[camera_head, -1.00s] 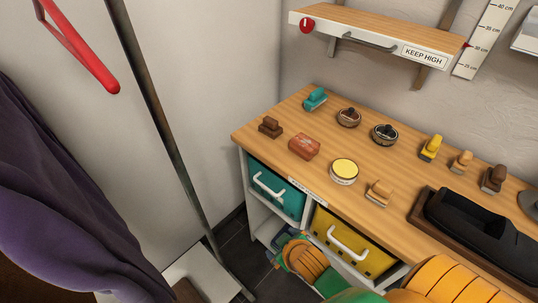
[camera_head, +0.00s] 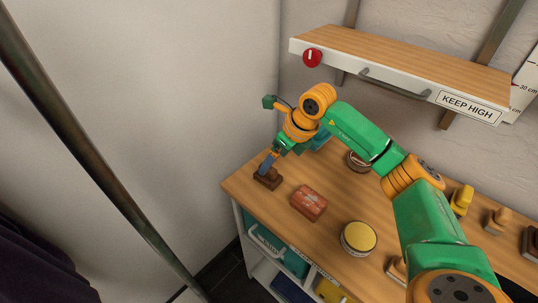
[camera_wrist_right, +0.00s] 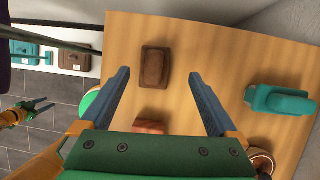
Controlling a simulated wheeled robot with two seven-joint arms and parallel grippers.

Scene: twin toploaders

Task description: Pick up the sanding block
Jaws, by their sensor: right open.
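A small brown block with a raised grip (camera_head: 268,177), likely the sanding block, sits near the left corner of the wooden worktop (camera_head: 340,195). In the right wrist view the brown block (camera_wrist_right: 155,67) lies between the lines of my two blue fingers. My right gripper (camera_head: 268,163) is open and points down at the block from just above. No grip on it shows, and I cannot tell whether the fingers touch it. My left gripper (camera_wrist_right: 34,107) shows small at the left of the right wrist view, over the dark floor; its jaws are too small to read.
A reddish block (camera_head: 309,202) and a round yellow-topped tin (camera_head: 358,238) stand close by. A teal handled block (camera_wrist_right: 281,101) lies to the right in the wrist view. A KEEP HIGH shelf (camera_head: 400,60) hangs above. A dark pole (camera_head: 85,140) stands left of the worktop.

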